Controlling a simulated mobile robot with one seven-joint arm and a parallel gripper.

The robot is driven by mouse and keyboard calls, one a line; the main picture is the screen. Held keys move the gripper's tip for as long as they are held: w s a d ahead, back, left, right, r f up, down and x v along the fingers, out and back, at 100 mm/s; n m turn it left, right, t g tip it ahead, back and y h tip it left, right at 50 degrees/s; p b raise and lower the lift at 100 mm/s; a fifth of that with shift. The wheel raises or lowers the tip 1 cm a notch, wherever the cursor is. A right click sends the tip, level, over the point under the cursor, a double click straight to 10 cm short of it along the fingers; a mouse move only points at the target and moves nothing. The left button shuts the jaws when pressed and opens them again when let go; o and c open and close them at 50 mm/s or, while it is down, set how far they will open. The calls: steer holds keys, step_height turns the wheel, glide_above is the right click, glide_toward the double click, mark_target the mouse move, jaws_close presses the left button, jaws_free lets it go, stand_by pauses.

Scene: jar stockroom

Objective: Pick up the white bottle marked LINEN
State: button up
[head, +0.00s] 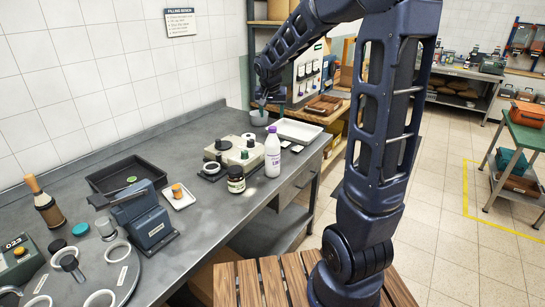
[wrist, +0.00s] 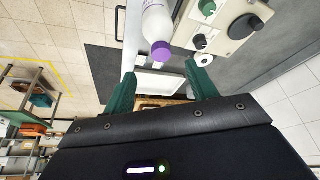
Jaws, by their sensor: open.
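The white bottle (head: 272,155) with a purple cap stands upright near the bench's right edge in the head view. Its label is too small to read there.
The bench's right edge is close by. Clear bench lies left of the device.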

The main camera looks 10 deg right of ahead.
mark_target(272, 127)
steer(key=x, duration=0.5)
steer(key=shift+w+f, duration=0.15)
steer(key=shift+f, duration=0.1)
steer(key=shift+w+x, duration=0.2)
steer(key=shift+x, duration=1.1)
steer(key=shift+w+x, duration=0.15)
steer(key=shift+x, duration=1.15)
steer(key=shift+d+r, duration=0.1)
steer(key=shift+r, duration=0.1)
jaws_close()
